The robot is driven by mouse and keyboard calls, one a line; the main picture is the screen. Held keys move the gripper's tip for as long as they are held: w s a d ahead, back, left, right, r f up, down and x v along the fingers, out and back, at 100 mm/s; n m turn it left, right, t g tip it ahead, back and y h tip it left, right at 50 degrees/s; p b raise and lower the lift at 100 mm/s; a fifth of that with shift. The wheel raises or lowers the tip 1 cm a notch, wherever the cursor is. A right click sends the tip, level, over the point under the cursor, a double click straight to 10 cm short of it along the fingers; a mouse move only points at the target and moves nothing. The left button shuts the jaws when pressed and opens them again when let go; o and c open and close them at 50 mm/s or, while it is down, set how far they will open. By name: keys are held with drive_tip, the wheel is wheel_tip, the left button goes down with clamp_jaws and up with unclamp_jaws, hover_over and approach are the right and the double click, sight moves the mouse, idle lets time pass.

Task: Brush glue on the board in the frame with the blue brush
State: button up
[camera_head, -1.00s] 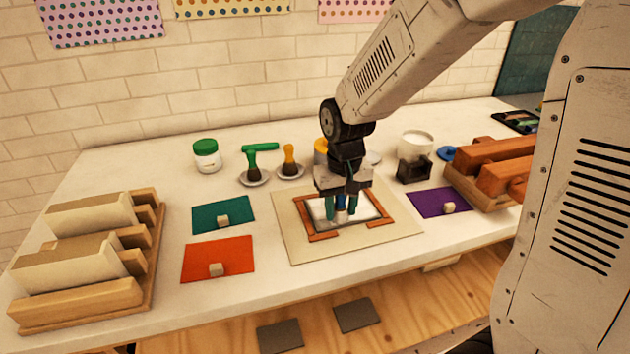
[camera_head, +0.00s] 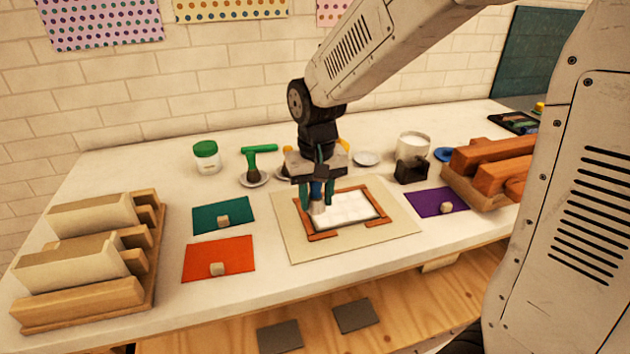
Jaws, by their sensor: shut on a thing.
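My gripper (camera_head: 317,198) points down over the left side of the frame and is shut on the blue brush (camera_head: 317,188). Only a strip of blue handle and the pale lower end of the brush show between the fingers. The brush's lower end is at the left part of the board; I cannot tell whether it touches. The frame lies on a beige mat (camera_head: 295,243). Any glue on the board is hard to make out.
An orange-yellow thing is partly hidden behind my gripper. A white pot (camera_head: 413,144) and dark block (camera_head: 411,171) stand back right.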

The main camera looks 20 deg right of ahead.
drive_tip(key=shift+r, duration=1.9)
